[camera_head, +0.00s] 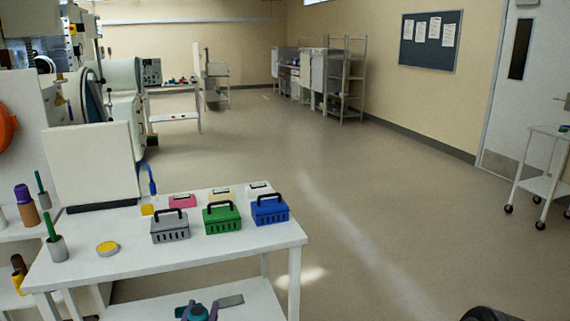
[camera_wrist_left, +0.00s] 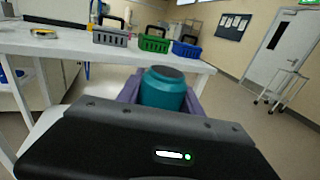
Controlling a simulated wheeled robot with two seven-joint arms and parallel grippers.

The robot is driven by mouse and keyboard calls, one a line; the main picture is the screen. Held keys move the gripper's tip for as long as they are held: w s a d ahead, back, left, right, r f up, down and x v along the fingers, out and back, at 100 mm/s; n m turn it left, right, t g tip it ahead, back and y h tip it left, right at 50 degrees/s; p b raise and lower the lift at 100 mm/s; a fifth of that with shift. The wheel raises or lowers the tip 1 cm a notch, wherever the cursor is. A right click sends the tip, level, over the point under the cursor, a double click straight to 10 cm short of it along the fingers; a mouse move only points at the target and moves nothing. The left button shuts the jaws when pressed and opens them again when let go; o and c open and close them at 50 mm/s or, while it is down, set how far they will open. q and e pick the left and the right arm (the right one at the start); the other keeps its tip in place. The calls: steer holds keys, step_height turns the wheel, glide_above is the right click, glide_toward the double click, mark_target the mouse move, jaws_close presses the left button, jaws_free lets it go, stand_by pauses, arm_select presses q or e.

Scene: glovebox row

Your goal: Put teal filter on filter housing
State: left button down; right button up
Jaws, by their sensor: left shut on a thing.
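The teal filter (camera_wrist_left: 163,90) is a short round teal canister with a dark grey top, upright in the left wrist view. My left gripper (camera_wrist_left: 160,95) is shut on it, with purple fingers on either side. In the head view the filter (camera_head: 198,312) and my left gripper (camera_head: 197,314) show at the bottom edge, low in front of the white table's lower shelf. The filter's lower part is hidden by the wrist in the wrist view. I cannot pick out the filter housing for sure in either view. My right gripper is not in view.
The white table (camera_head: 265,240) holds a grey basket (camera_head: 170,228), a green basket (camera_head: 221,218), a blue basket (camera_head: 269,210), a yellow-topped round tin (camera_head: 107,248) and a grey cup (camera_head: 58,249) with a green stick. A white panel (camera_head: 92,165) stands behind.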

mark_target(198, 318)
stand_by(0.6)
arm_select(q)
steer(key=s, duration=0.1)
steer(key=s+r, duration=0.2)
steer(key=s, duration=0.1)
steer(key=shift+s, duration=0.1)
stand_by(0.4)
